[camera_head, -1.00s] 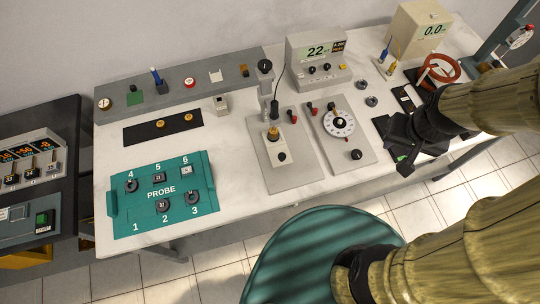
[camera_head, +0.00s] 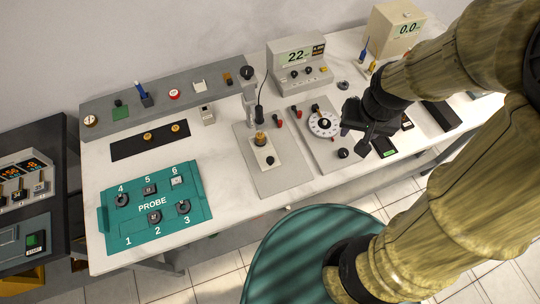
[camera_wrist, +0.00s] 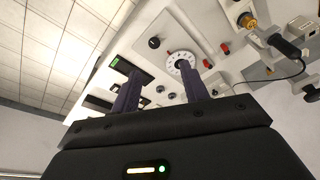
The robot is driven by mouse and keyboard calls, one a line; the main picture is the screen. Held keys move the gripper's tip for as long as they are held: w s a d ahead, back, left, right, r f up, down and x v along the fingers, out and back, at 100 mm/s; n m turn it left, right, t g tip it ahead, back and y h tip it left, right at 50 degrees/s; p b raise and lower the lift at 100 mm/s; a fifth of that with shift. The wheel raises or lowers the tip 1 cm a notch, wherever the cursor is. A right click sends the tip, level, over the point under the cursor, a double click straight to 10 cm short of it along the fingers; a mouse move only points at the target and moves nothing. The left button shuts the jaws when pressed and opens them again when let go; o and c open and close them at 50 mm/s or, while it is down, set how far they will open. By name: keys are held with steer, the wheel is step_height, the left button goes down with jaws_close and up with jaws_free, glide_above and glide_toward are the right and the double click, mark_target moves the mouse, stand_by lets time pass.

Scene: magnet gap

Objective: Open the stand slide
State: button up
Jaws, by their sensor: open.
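A grey base plate (camera_head: 278,182) lies mid-bench. I cannot tell for sure which part is the stand slide. Beside it is a second grey plate with a white numbered dial (camera_head: 323,123). My gripper (camera_head: 352,127) is open and empty, above the bench just right of the dial.
A meter reading 22 (camera_head: 300,62) stands behind the plates, and another box meter (camera_head: 396,32) is at the back right. A teal PROBE tray (camera_head: 155,205) lies at the left. A teal round stool (camera_head: 310,240) is in front. Bare bench shows between tray and plates.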

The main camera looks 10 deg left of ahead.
steer(key=w+a+f+m+g, duration=0.1)
steer(key=w+a+f+g, duration=0.15)
steer(key=a, duration=0.95)
steer(key=m, duration=0.1)
glide_above(270, 159)
step_height(270, 159, down, 2)
steer(key=shift+p, duration=0.45)
steer(key=shift+f, duration=0.15)
step_height(270, 159, down, 17)
steer(key=shift+f+p, duration=0.1)
steer(key=shift+p, duration=0.55)
jaws_close()
